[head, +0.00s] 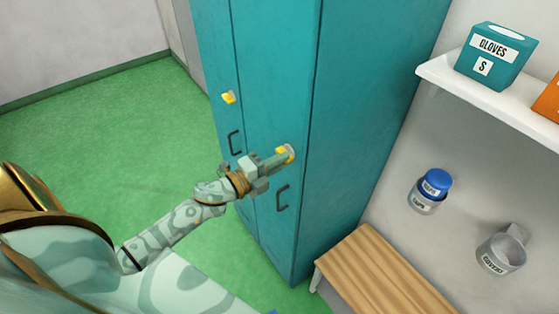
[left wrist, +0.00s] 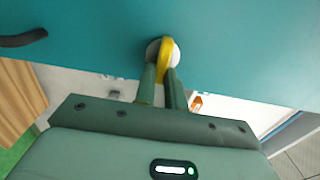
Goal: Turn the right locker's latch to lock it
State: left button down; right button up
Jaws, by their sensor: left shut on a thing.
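The teal locker block (head: 275,60) has two narrow doors, each with a dark handle and a yellow latch. The right locker's latch (head: 283,154) sits on a pale round plate above the right door's handle (head: 282,197). My left gripper (head: 279,158) is at this latch, its fingers closed around the yellow tab. In the left wrist view the latch (left wrist: 165,58) shows as a yellow tab on a white disc, between the two green fingers (left wrist: 161,80). The left locker's latch (head: 228,97) is free, above its handle (head: 235,143). My right gripper is not seen.
A slatted wooden bench (head: 380,275) stands right of the locker. On the right wall are a white shelf (head: 490,95) with a teal glove box (head: 495,57), a blue-lidded jar (head: 430,190) and a grey cup (head: 500,252). Green floor (head: 110,125) is clear at left.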

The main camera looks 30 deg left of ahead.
pick_arm(q)
jog(key=shift+w+a+r, duration=0.1)
jog(key=shift+w+r, duration=0.05)
jog(key=shift+r, duration=0.15)
jog(key=c, duration=1.6)
grip_release()
jog(key=shift+o, duration=0.7)
jog(key=shift+f, duration=0.15)
jog(key=b+v, duration=0.2)
jog(key=v, duration=1.4)
jog(key=shift+s+b, duration=0.25)
jog(key=shift+b, duration=0.1)
